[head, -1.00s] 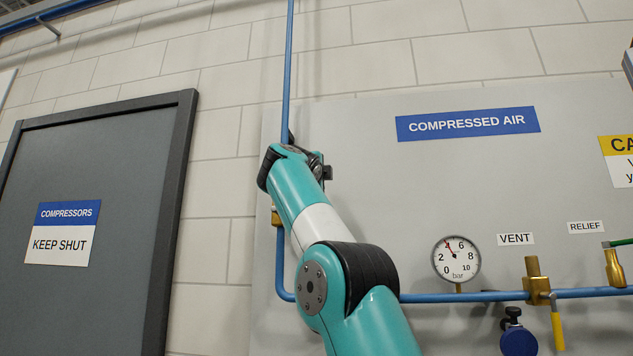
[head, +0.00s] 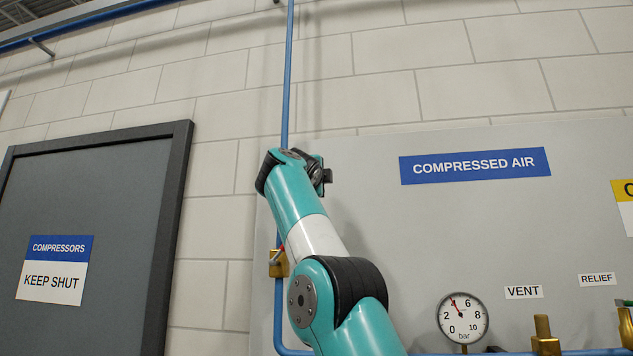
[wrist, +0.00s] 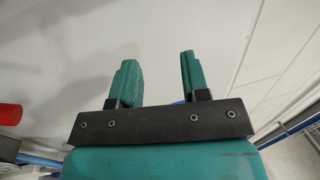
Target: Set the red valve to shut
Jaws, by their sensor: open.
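In the head view, a brass valve body (head: 278,264) sits on the vertical blue pipe, left of my arm. A small bit of red shows at its top; my arm hides most of its right side. In the wrist view, a red rounded piece (wrist: 10,114) is cut off at the left edge. It looks like the red valve's handle, though I cannot be sure. My gripper (wrist: 158,60) is open and empty, its two teal fingers apart in front of the pale panel. The red piece lies left of the fingers, not between them. In the head view my fingertips are hidden.
A pressure gauge (head: 463,318) and a brass vent fitting (head: 545,336) are right of my arm. A blue pipe (head: 286,75) runs up the wall. A grey compressor door (head: 100,200) stands at the left. The panel (head: 400,245) above the gauge is mostly bare.

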